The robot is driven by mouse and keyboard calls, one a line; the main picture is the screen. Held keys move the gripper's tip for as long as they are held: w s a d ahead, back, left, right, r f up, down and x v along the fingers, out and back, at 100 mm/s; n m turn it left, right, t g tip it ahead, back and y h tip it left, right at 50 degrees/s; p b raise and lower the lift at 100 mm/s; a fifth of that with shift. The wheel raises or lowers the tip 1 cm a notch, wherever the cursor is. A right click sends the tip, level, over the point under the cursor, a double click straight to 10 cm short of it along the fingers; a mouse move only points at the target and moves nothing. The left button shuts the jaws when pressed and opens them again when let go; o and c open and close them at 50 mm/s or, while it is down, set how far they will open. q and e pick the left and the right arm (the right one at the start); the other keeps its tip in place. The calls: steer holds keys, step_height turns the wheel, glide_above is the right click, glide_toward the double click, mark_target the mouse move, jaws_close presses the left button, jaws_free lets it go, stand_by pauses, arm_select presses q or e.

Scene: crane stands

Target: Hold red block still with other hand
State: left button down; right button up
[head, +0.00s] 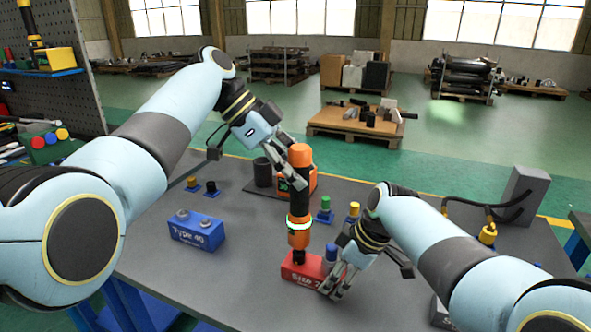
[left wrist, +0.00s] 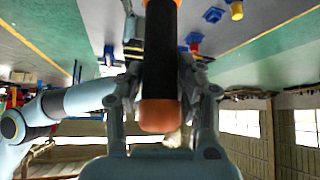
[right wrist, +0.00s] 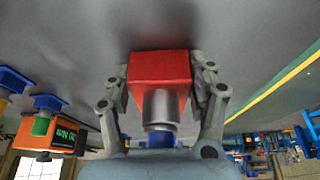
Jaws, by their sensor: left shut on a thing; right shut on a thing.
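The red block (head: 297,268), marked "Size 7", sits on the grey table in the head view. My right gripper (head: 330,285) is shut on its right end; in the right wrist view the red block (right wrist: 160,68) lies between both fingers. A grey cylinder with a blue end (right wrist: 159,108) stands out of the block. My left gripper (head: 293,178) is shut on the black shaft of an orange and black power tool (head: 300,205), held upright. The tool's dark tip meets the top of the red block; whether it is seated in something is hidden. The tool also shows in the left wrist view (left wrist: 160,70).
A blue "Type 40" block (head: 196,231) stands to the left on the table. Small blue holders with a green (head: 325,204) and a yellow piece (head: 353,210) stand behind the right gripper. A black and orange box (head: 311,181) is behind the tool. The table's front left is clear.

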mark_target(300, 147)
arm_select(q)
steer(key=shift+r, duration=0.15)
steer(key=shift+r, duration=2.55)
arm_select(e)
steer(key=o, duration=1.5)
steer(key=shift+c, duration=0.2)
